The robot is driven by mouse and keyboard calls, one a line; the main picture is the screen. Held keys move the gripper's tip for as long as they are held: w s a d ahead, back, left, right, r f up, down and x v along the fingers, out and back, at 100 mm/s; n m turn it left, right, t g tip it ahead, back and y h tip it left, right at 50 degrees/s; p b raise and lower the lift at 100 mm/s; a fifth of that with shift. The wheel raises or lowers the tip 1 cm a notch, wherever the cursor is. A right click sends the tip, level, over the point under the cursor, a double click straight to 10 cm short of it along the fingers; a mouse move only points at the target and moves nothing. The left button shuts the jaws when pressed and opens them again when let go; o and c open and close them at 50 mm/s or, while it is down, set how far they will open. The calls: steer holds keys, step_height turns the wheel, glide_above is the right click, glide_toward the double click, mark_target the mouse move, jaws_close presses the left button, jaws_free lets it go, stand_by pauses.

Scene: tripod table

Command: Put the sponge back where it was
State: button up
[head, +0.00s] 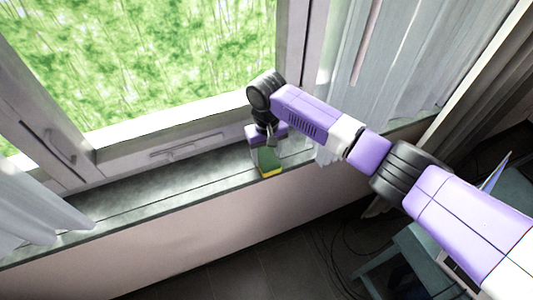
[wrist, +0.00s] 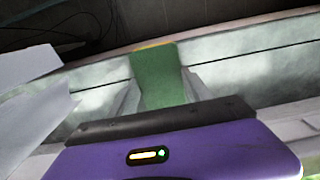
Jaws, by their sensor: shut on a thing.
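The sponge (head: 269,161), green with a yellow layer, is at the window sill (head: 130,194). My gripper (head: 266,150) points down over the sill and is shut on the sponge. In the wrist view the green face of the sponge (wrist: 158,75) shows between the grey fingers of my gripper (wrist: 160,90), with a thin yellow edge at its far end. The sponge's far end is near the sill's front edge. I cannot tell whether the sponge touches the sill or is held just above it.
The sill is bare to the left of the sponge. A white curtain (head: 385,70) hangs at the right and another curtain (head: 35,205) lies over the sill at the left. The window frame (head: 170,118) stands behind. A teal table (head: 425,255) is at the lower right, with cables on the floor.

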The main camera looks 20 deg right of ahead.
mark_target(267, 157)
steer(key=o, duration=1.3)
step_height(267, 157, up, 12)
steer(key=b, duration=0.1)
steer(key=shift+b, duration=0.3)
steer(key=shift+s, duration=0.1)
